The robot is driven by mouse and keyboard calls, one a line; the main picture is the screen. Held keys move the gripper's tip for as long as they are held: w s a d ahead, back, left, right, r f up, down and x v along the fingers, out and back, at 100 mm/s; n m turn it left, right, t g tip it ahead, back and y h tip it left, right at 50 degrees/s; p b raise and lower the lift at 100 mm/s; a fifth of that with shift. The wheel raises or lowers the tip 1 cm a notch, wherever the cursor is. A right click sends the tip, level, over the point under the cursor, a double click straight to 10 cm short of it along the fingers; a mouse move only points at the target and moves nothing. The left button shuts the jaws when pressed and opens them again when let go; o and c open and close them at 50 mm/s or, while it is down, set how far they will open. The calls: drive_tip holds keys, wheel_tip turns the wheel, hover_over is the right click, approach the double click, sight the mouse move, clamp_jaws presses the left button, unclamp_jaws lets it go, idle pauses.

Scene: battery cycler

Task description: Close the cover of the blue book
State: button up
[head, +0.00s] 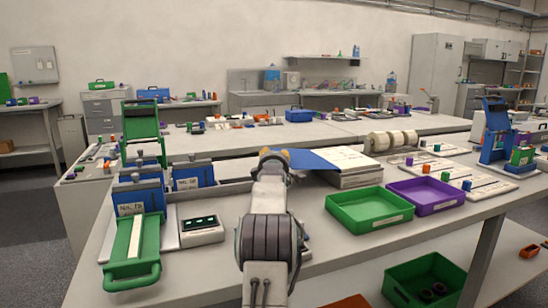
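The blue book lies open in the head view. Its thick pale page block (352,172) rests on the bench, with a printed page facing up. Its blue cover (308,160) is folded out to the left, roughly flat. My gripper (273,156) is at the cover's left end, seen from behind along my arm. The arm hides the fingertips and part of the cover's left edge, so I cannot tell whether they touch or whether the fingers are open or shut.
A blue and green battery cycler (140,205) and a small white meter box (200,231) stand left of my arm.

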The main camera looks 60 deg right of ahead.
drive_tip(key=shift+w+d, duration=0.15)
drive_tip(key=shift+d, duration=0.1)
idle(0.3)
clamp_jaws()
idle(0.4)
